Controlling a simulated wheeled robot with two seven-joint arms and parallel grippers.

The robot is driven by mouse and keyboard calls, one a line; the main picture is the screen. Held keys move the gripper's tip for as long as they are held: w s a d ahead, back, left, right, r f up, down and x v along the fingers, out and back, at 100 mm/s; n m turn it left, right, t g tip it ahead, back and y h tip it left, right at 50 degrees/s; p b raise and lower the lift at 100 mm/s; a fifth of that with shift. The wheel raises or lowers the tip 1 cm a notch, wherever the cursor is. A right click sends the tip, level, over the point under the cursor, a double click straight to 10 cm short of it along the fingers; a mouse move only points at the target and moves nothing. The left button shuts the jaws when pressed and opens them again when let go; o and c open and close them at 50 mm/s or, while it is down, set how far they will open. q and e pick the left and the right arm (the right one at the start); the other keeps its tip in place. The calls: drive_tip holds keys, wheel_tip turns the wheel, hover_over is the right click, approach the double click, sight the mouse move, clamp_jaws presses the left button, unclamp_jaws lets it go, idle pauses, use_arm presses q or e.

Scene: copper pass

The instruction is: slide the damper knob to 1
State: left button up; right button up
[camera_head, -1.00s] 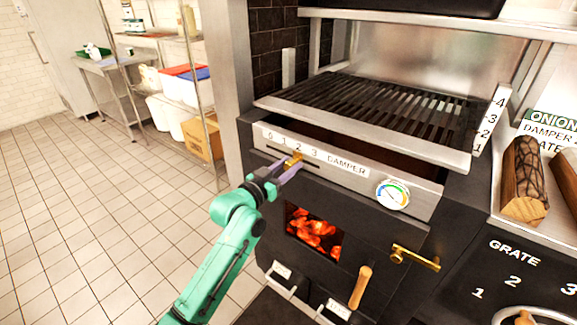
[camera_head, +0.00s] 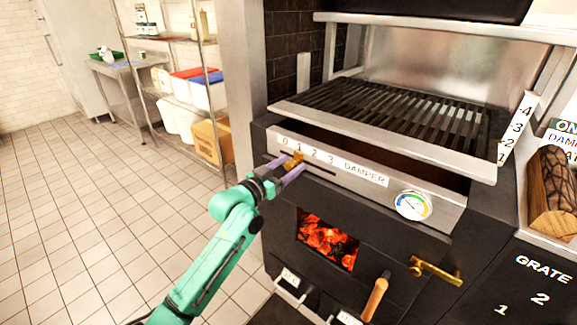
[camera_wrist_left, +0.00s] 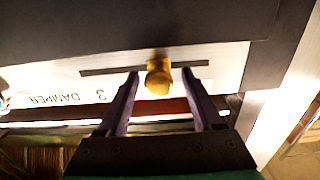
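The brass damper knob (camera_head: 295,160) sits in a slot in the steel front panel of the grill, under the numbers 0 to 3. It appears to be about below the 1. In the left wrist view the knob (camera_wrist_left: 159,78) stands in the dark slot (camera_wrist_left: 105,70), with the panel's print upside down. My left gripper (camera_head: 284,168) is open, its two purple fingers on either side of the knob. The wrist view shows a gap between the knob and each finger. My right gripper is not in view.
Below the panel is a firebox window (camera_head: 327,240) with glowing coals. A dial gauge (camera_head: 412,205) and brass handle (camera_head: 436,271) are to the right. The grill grate (camera_head: 390,110) lies above. Open tiled floor (camera_head: 90,220) is at left.

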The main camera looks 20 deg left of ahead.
use_arm(q)
drive_tip(key=v, duration=1.4)
drive_tip(key=shift+s+b, duration=0.3)
drive_tip(key=shift+b, duration=0.05)
